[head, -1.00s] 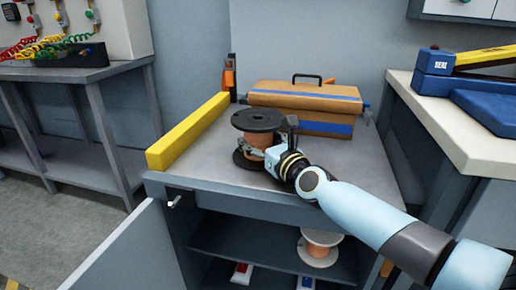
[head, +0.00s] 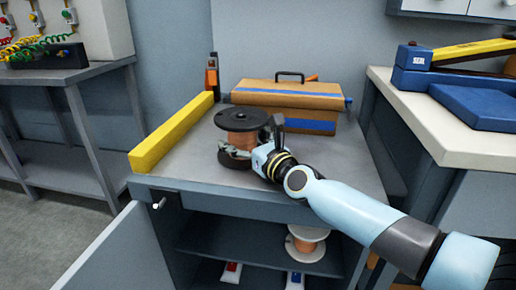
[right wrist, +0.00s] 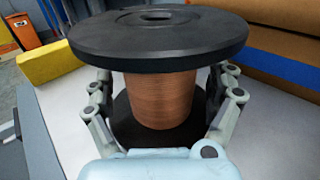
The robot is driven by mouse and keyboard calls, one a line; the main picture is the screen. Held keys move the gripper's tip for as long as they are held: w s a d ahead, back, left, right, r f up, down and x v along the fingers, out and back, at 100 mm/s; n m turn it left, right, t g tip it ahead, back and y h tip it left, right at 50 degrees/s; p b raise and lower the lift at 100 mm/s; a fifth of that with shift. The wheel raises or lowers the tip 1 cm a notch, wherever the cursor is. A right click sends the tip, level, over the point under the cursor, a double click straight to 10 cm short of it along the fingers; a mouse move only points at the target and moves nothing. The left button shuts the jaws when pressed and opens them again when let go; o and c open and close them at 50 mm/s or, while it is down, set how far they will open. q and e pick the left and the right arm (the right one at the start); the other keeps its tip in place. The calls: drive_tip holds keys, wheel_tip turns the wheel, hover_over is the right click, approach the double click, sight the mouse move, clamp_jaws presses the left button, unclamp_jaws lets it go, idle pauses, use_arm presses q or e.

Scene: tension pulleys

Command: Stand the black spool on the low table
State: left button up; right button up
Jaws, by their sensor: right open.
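The black spool (head: 241,120) stands upright on the grey top of the low table (head: 330,180). It has black flanges and copper wire around its core. My right gripper (head: 238,152) is at the spool, with its fingers on either side of the core between the flanges. In the right wrist view the spool's copper core (right wrist: 160,100) stands between the open fingers (right wrist: 160,108), and a gap shows on the left side. The lower flange is partly hidden by my gripper. My left gripper is not in view.
A yellow bar (head: 172,132) lies along the table's left edge. A brown and blue toolbox (head: 285,97) stands behind the spool. A white-flanged spool (head: 306,243) is on the shelf below, beside the open cabinet door (head: 115,255). A workbench (head: 450,125) stands at the right.

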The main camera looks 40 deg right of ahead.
drive_tip(key=s, duration=0.7)
drive_tip(key=s+a, duration=0.1)
drive_tip(key=s, duration=0.3)
